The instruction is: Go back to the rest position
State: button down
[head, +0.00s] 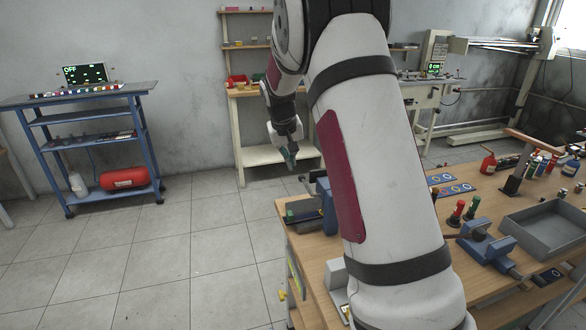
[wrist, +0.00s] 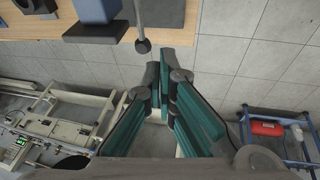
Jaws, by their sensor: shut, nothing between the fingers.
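My gripper (head: 290,158) hangs pointing down beyond the left end of the wooden workbench (head: 488,207), over open floor. In the wrist view my gripper (wrist: 164,72) has its green-padded fingers together, with nothing between them. My white arm with a dark red panel fills the middle of the head view and hides part of the workbench and the wall behind. In the wrist view a thin rod with a dark round knob is close beside the fingertips; I cannot tell whether they touch.
A grey tray (head: 545,228), a blue vise (head: 480,240) and several small bottles stand on the workbench. A blue cart (head: 88,115) with a red tank (head: 124,178) is at the left. A wooden shelf (head: 243,130) stands at the back wall. The tiled floor at left is clear.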

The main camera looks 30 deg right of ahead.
jog(key=s+a+r+y, duration=0.1)
jog(key=s+a+r, duration=0.85)
jog(key=r, duration=0.35)
jog(key=s+a+n, duration=0.1)
jog(key=s+a, duration=0.3)
jog(key=s, duration=0.5)
jog(key=s+a+f+n+t+y, duration=0.1)
jog(key=s+a, duration=0.3)
jog(key=s, duration=0.6)
jog(key=s+a+f+n+y, duration=0.1)
jog(key=s+a, duration=0.4)
jog(key=s, duration=0.5)
jog(key=shift+s+n+t+p, duration=0.25)
jog(key=shift+n+t+p, duration=0.05)
jog(key=shift+p, duration=0.05)
